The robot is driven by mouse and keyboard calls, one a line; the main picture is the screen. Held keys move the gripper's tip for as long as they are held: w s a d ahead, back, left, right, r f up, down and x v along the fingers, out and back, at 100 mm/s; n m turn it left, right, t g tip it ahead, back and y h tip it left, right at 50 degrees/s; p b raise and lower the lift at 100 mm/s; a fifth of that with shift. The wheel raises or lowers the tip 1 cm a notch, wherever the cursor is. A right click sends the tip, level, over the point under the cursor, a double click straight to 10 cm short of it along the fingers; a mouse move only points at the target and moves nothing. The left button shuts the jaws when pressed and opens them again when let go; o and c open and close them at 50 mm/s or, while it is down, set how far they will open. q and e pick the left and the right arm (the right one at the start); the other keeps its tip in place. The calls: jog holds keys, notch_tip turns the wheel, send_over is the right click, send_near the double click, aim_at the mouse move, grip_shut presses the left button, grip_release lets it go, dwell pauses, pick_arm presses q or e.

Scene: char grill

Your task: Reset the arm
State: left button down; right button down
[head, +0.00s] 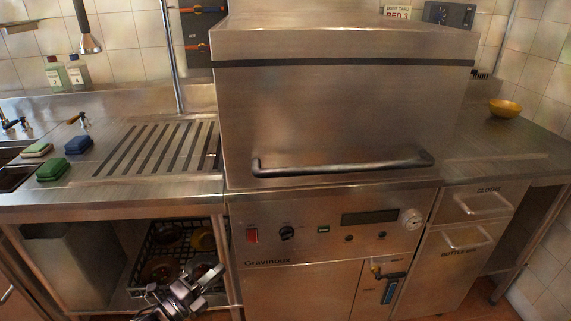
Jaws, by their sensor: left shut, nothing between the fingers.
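My left gripper (207,281) is low in the head view, left of the grill's front panel. It is shut and empty. It is in front of a dark dish rack (140,262) on the shelf under the left counter, and hides part of it. The grill (340,110) is a large steel unit in the middle, its hood down, with a dark handle bar (340,163) across the front. My right gripper is not in view.
A yellow bowl (505,107) sits on the right counter, which is otherwise mostly clear. Drawers (485,203) below it look shut.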

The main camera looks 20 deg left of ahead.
pick_arm(q)
jog(key=s+a+f+n+g+y+p, duration=0.1)
jog(key=s+f+n+g+y, duration=0.3)
jog(key=f, duration=0.8)
jog(key=s+a+f+n+g+y+p, duration=0.1)
jog(key=s+f+n+g+p, duration=0.15)
jog(key=s+f+n, duration=0.7)
jog(key=s+d+f+n+g+p, duration=0.1)
jog(key=s+d+f+n+g, duration=0.2)
jog(key=s+d+f+g, duration=0.2)
jog(key=s+d+f+n+g+p, duration=0.1)
jog(key=s+d+f+n+g, duration=0.2)
jog(key=s+d+f+g, duration=0.3)
jog(key=s+d+f, duration=0.5)
jog(key=s+f, duration=0.4)
jog(key=f, duration=0.1)
jog(key=shift+d, duration=0.1)
